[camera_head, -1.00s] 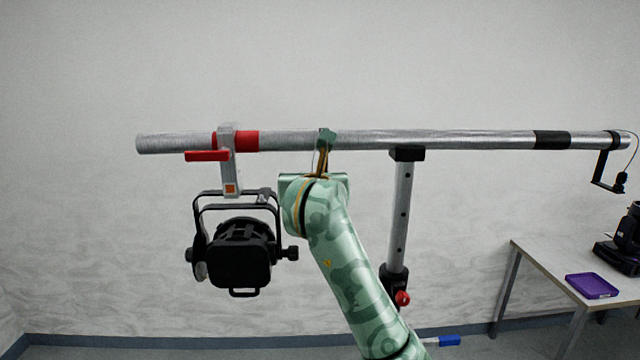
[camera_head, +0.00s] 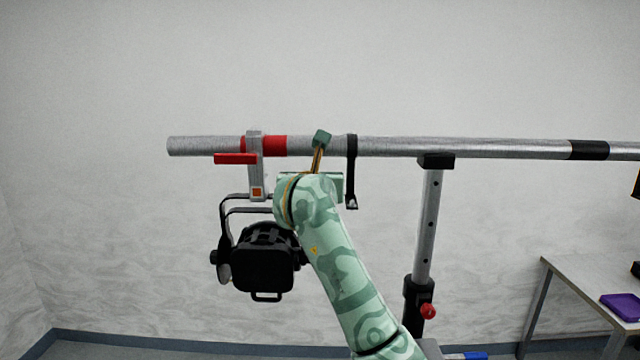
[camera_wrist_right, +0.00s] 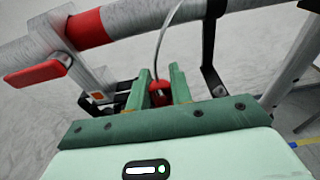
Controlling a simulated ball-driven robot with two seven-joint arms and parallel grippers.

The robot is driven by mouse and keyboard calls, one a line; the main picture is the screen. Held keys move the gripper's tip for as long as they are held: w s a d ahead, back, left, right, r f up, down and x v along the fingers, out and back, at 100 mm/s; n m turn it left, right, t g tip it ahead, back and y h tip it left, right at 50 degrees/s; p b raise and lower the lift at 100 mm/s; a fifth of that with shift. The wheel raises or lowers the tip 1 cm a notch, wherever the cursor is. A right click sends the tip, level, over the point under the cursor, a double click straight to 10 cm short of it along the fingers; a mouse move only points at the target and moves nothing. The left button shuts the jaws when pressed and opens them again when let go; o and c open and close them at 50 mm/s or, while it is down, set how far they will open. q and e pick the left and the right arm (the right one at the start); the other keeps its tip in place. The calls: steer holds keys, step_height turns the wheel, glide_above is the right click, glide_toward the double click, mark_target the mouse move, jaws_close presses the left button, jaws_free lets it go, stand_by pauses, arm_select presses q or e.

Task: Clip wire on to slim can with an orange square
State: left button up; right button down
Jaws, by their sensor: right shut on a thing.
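The slim black can (camera_head: 265,260) hangs under the pipe from a grey clamp (camera_head: 254,165) with a red handle; the clamp bears an orange square (camera_head: 257,192), also seen in the right wrist view (camera_wrist_right: 97,95). My right gripper (camera_head: 320,145) is just right of the clamp, in front of the pipe. In the right wrist view its fingers (camera_wrist_right: 161,92) are shut on the wire's red end (camera_wrist_right: 159,90). The thin grey wire (camera_wrist_right: 160,45) loops up from it past the pipe. Whether the wire touches the can is hidden. My left gripper is not in view.
The silver pipe (camera_head: 480,148) runs across, with a red band (camera_head: 275,145). A black hook (camera_head: 351,172) hangs right of my gripper. A stand (camera_head: 428,230) supports the pipe. A table (camera_head: 572,275) with a purple tray (camera_head: 622,306) is at right.

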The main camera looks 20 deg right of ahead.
steer(key=shift+w+a+f+b, duration=0.1)
steer(key=shift+w+a+b, duration=0.1)
steer(key=shift+w+a, duration=1)
steer(key=shift+w+a+b, duration=0.15)
steer(key=shift+w+a, duration=0.8)
steer(key=shift+w, duration=0.35)
steer(key=shift+f, duration=0.35)
steer(key=shift+f+b, duration=0.65)
steer(key=shift+f, duration=0.3)
stand_by(0.5)
steer(key=c, duration=1.2)
jaws_free()
steer(key=shift+o, duration=0.2)
steer(key=shift+s+a, duration=0.15)
steer(key=shift+s, duration=0.35)
steer(key=b+v, duration=0.3)
steer(key=v, duration=1.2)
steer(key=shift+s, duration=0.15)
